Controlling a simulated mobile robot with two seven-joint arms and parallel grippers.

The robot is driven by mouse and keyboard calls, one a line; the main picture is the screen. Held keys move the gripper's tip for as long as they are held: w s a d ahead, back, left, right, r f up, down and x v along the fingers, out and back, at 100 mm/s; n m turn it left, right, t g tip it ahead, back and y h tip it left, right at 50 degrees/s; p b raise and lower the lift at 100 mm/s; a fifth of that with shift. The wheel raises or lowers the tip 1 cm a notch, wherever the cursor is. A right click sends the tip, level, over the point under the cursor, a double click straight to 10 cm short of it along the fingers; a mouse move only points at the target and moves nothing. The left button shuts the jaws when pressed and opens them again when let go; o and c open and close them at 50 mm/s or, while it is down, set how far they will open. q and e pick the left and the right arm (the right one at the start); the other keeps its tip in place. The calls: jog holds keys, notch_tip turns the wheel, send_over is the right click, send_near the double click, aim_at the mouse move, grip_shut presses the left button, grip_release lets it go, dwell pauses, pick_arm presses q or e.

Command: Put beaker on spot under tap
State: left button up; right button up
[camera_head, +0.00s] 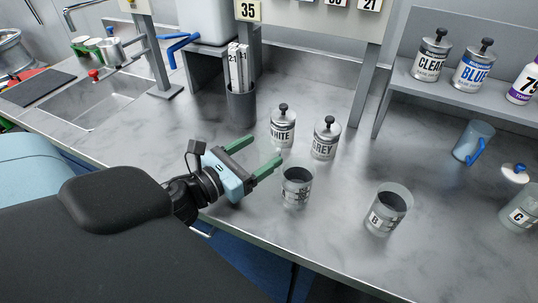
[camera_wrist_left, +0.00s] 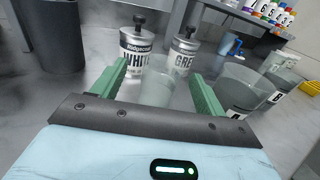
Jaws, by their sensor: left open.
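A clear beaker (camera_head: 297,188) with dark markings stands upright on the grey bench, just ahead of my left gripper (camera_head: 266,157). The gripper is open, its green fingers pointing towards the WHITE and GREY cans. In the left wrist view the beaker (camera_wrist_left: 158,88) shows in the gap between the two fingers (camera_wrist_left: 157,90); I cannot tell whether they touch it. A blue tap (camera_head: 181,46) is on a white tank (camera_head: 206,20) at the back left. I cannot make out a marked spot under it. My right gripper is not in view.
WHITE (camera_head: 282,128) and GREY (camera_head: 325,138) cans stand behind the beaker. Beaker B (camera_head: 388,210) and beaker C (camera_head: 520,215) stand to the right. A dark holder (camera_head: 241,103) and a metal post (camera_head: 160,50) stand towards the tank. A sink (camera_head: 85,105) is at left.

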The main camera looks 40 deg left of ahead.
aim_at(277, 140)
pick_arm(q)
jog(key=shift+w+d+r, duration=0.15)
jog(key=shift+w+r, duration=0.1)
jog(key=shift+w, duration=0.4)
jog(key=w, duration=0.1)
jog(key=w+p, duration=0.1)
jog(key=shift+w+d+r, duration=0.1)
jog(key=shift+w+d, duration=0.2)
jog(key=shift+w, duration=0.1)
jog(key=shift+w+d, duration=0.1)
jog(key=shift+w, duration=0.4)
jog(key=c, duration=1.1)
